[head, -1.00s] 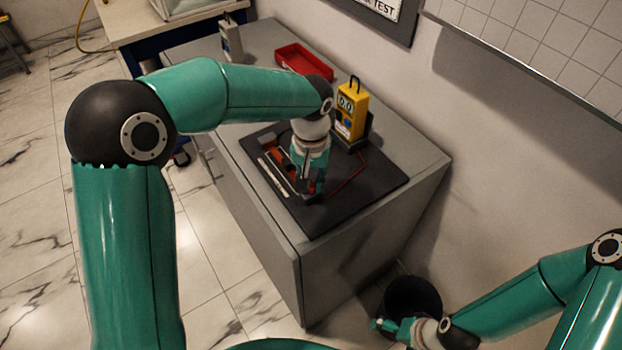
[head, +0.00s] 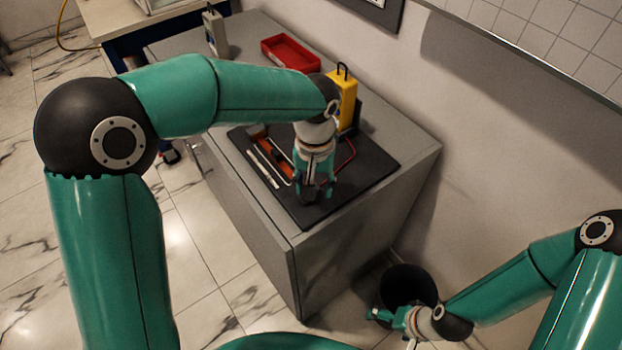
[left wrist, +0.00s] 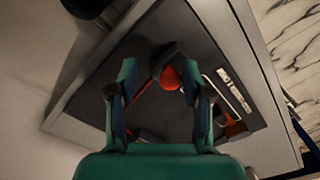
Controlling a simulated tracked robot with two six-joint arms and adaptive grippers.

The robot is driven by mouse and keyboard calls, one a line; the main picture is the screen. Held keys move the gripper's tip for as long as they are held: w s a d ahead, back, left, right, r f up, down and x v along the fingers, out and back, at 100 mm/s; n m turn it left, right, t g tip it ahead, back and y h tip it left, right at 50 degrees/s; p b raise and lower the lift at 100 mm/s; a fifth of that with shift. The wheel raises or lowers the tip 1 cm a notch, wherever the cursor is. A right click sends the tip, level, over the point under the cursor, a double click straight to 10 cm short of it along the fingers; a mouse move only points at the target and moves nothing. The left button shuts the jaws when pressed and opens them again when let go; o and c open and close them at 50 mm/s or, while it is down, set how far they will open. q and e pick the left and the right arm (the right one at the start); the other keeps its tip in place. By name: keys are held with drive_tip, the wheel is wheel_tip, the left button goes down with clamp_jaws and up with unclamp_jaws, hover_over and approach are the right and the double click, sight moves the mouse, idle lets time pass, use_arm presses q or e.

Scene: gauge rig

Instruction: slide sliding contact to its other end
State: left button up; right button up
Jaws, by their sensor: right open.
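A red-orange rounded knob (left wrist: 170,78), which looks like the sliding contact's grip, shows between my left fingers in the left wrist view, beside a dark block. My left gripper (head: 317,190) is open above the front part of the black mat (head: 365,170); its spread fingers also show in the left wrist view (left wrist: 158,78). I cannot tell whether a finger touches the knob. Beside it lies a white scale strip (left wrist: 235,93), with an orange part (left wrist: 236,129) farther along. The gripper hides the knob in the head view. My right gripper (head: 383,315) is open and empty.
A yellow meter (head: 346,92) stands on the mat's far side, with a red wire (head: 348,156) nearby. A red tray (head: 290,52) and a grey device (head: 214,34) stand farther back on the grey cabinet (head: 235,65). A black bin (head: 407,285) is beside my right gripper.

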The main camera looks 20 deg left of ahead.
use_arm(q)
drive_tip(key=shift+w+a, duration=0.1)
drive_tip(key=shift+a, duration=0.1)
drive_tip(key=shift+r, duration=0.15)
wheel_tip(320, 180, up, 12)
idle(0.4)
drive_tip(key=shift+f, duration=0.25)
